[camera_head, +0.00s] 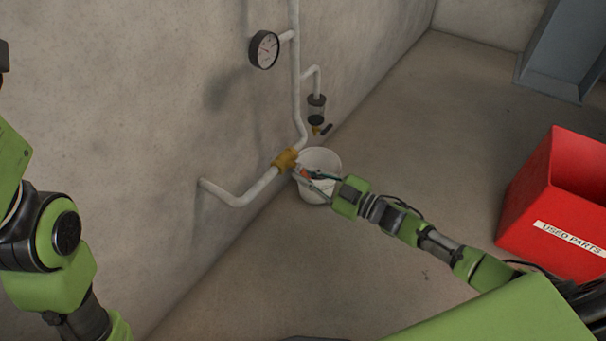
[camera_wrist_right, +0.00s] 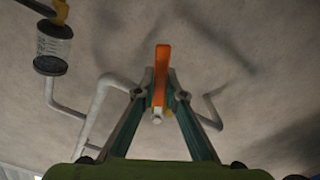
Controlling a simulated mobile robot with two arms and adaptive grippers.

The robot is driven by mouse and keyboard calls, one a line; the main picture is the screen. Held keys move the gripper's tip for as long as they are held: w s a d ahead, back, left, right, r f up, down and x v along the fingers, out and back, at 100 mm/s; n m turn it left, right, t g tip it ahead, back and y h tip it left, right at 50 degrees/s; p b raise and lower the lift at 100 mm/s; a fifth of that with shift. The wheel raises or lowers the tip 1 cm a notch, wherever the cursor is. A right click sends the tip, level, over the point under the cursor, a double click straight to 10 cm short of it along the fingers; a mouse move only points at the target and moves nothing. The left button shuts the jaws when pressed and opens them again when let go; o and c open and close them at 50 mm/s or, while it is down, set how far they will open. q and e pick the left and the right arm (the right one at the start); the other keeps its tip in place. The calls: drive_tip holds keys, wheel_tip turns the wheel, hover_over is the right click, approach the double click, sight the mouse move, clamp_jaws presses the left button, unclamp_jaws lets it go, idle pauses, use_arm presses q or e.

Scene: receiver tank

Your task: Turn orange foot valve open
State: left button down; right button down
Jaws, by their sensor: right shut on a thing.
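The orange valve handle (camera_wrist_right: 161,78) stands between the fingers of my right gripper (camera_wrist_right: 160,85) in the right wrist view. The fingers close in on it from both sides. In the head view the right gripper (camera_head: 308,177) reaches the brass valve body (camera_head: 285,160) on the white pipe, and only a small bit of the orange handle (camera_head: 304,174) shows there. My left arm shows at the left edge of the head view, but its gripper is not in view.
A white bucket (camera_head: 322,160) stands on the floor below the valve, behind my right gripper. A pressure gauge (camera_head: 264,50) and a clear filter bowl (camera_head: 316,107) hang on the pipework. A red used parts bin (camera_head: 535,190) stands at right. The floor between is clear.

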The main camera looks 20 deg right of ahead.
drive_tip(key=shift+d+n, duration=0.1)
drive_tip(key=shift+n, duration=0.2)
drive_tip(key=c, duration=2.1)
unclamp_jaws()
drive_tip(key=v, duration=1.2)
